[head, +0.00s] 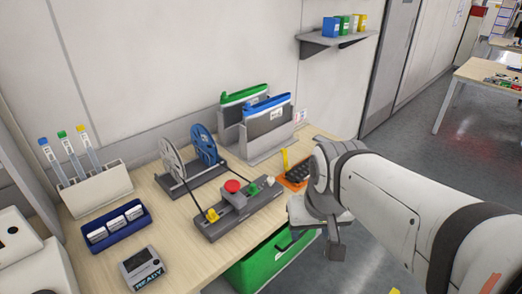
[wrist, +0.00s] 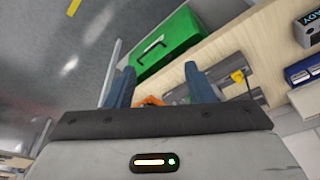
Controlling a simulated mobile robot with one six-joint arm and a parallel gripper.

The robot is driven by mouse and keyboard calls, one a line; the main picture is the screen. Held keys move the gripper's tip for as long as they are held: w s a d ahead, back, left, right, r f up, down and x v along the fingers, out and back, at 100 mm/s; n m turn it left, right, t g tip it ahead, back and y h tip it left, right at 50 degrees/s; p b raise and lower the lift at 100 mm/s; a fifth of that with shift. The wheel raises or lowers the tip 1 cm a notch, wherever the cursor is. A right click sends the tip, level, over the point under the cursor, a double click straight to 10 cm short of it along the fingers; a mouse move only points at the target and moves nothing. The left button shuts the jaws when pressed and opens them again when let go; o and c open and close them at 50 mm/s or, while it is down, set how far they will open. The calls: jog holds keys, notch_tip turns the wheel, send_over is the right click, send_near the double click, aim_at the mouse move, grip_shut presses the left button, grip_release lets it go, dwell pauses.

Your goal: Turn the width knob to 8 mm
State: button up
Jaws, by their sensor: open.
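A grey fixture (head: 238,210) lies on the table in the head view. It carries a red round knob or button (head: 233,186), a yellow part (head: 212,215), a green part (head: 253,190) and a small pale knob (head: 268,181). I cannot tell which is the width knob, and no scale is readable. My gripper (head: 336,248) hangs to the right of the fixture, apart from it, beyond the table's front edge. In the wrist view my gripper (wrist: 160,80) has its two blue-grey fingers spread with nothing held. The yellow part (wrist: 237,77) shows right of the fingers.
A green crate (head: 268,262) stands below the table edge, near my gripper. An orange tray (head: 294,180) with black contents lies right of the fixture. Two reels (head: 205,145) and upright cassettes (head: 266,130) stand behind. A small box (head: 142,268) reads READY.

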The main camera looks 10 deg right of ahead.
jog(key=w+a, duration=0.2)
jog(key=w, duration=0.1)
jog(key=m+g+b, duration=0.2)
jog(key=m+g, duration=0.1)
jog(key=m, duration=0.7)
send_over(271, 178)
notch_tip(271, 178, down, 10)
jog(key=shift+s+r, duration=0.15)
jog(key=shift+f, duration=0.3)
notch_tip(271, 178, down, 7)
jog(key=shift+f+p, duration=0.15)
jog(key=shift+p, duration=0.45)
jog(key=shift+c, duration=0.5)
